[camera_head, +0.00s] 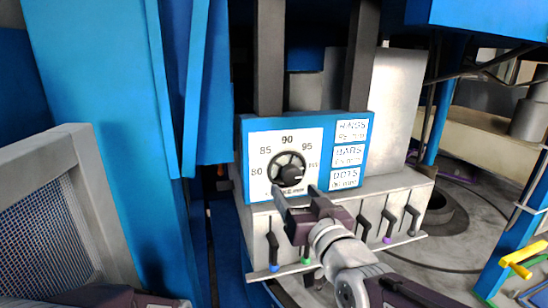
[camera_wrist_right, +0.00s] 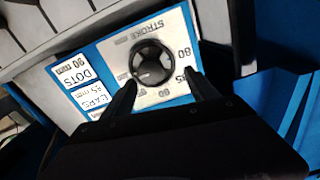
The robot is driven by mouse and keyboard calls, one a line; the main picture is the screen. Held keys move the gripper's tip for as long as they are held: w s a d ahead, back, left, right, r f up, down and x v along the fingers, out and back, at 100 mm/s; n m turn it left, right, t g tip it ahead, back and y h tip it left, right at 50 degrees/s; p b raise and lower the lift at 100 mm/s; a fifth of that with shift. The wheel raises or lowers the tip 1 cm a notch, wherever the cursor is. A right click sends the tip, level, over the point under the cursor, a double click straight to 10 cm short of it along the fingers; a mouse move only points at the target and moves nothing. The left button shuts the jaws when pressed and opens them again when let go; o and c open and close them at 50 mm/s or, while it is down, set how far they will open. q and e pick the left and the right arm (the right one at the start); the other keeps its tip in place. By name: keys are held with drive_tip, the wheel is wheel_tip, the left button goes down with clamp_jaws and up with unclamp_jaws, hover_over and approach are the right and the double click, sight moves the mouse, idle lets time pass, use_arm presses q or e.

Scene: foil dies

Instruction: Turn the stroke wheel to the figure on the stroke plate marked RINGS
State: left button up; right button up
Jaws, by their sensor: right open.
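The stroke wheel (camera_head: 287,168) is a round black knob on a white dial with figures including 80, 85, 90 and 95; it also shows in the right wrist view (camera_wrist_right: 152,63). I cannot tell which figure it points to. The stroke plate marked RINGS (camera_head: 352,130) is the top white label right of the dial; its figure is too blurred to read. My right gripper (camera_head: 296,191) is open and empty just below the wheel in the head view. In the wrist view its fingertips (camera_wrist_right: 160,77) lie to either side of the wheel's near edge; contact is unclear. My left gripper is not in view.
The BARS label (camera_head: 350,155) and DOTS label (camera_head: 346,179) sit below RINGS; DOTS reads 90 mm in the wrist view. Several black levers (camera_head: 388,226) hang on the grey block below. A blue column (camera_head: 110,100) stands left, and a mesh-panelled grey frame (camera_head: 85,165) before it.

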sight(294, 178)
drive_tip(key=p+x, duration=0.1)
drive_tip(key=x, duration=0.1)
drive_tip(key=p+x, duration=0.2)
drive_tip(key=x, duration=0.1)
drive_tip(key=d+p+x, duration=0.1)
drive_tip(key=x, duration=0.1)
drive_tip(key=shift+w+a+r+p, duration=0.1)
drive_tip(key=shift+w+r+p, duration=0.05)
drive_tip(key=shift+w+p, duration=0.3)
drive_tip(key=shift+w, duration=0.3)
drive_tip(key=shift+d, duration=0.7)
drive_tip(key=shift+a, duration=0.25)
drive_tip(key=shift+c, duration=0.9)
drive_tip(key=shift+a, duration=0.2)
drive_tip(key=c, duration=0.5)
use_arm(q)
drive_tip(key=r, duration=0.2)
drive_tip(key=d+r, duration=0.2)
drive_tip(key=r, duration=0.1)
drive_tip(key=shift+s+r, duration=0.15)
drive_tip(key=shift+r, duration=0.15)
use_arm(e)
drive_tip(key=shift+d, duration=0.1)
drive_tip(key=c, duration=0.7)
